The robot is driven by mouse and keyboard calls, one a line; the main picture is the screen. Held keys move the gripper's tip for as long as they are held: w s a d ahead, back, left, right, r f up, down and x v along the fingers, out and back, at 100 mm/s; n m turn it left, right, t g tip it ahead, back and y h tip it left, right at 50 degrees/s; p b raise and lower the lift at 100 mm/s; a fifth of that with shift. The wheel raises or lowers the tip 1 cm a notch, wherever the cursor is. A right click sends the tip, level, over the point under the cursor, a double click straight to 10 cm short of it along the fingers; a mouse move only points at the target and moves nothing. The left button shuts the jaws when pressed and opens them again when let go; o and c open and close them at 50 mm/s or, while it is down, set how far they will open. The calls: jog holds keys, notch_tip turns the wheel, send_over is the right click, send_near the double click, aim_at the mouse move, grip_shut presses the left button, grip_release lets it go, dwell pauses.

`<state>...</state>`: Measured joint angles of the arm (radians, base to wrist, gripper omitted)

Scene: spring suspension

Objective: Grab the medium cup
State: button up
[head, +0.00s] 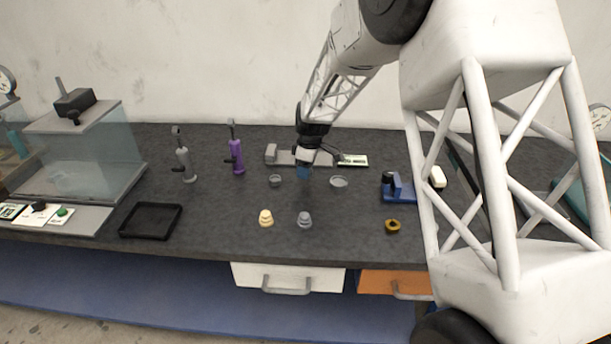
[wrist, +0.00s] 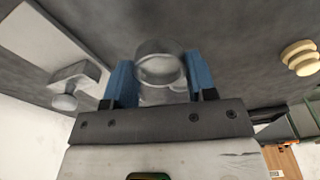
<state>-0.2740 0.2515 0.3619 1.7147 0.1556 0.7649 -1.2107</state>
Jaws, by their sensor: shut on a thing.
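My gripper (head: 304,173) points down over the middle of the bench, between two grey cups. In the wrist view its blue fingers (wrist: 159,82) are shut on a shiny grey metal cup (wrist: 158,66), one finger on each side. This is the medium cup, by its place in the row. In the head view the fingers hide it, and I cannot tell whether it is off the bench. The smaller cup (head: 275,181) sits just left of my gripper. The wider cup (head: 339,182) sits just right.
A beige stepped piece (head: 266,218) and a grey stepped piece (head: 305,219) stand in front. A purple stand (head: 236,150) and a grey stand (head: 184,156) are left. A blue device (head: 399,189) is right. A black tray (head: 151,234) lies front left.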

jog(key=shift+r, duration=3)
jog(key=shift+f, duration=0.1)
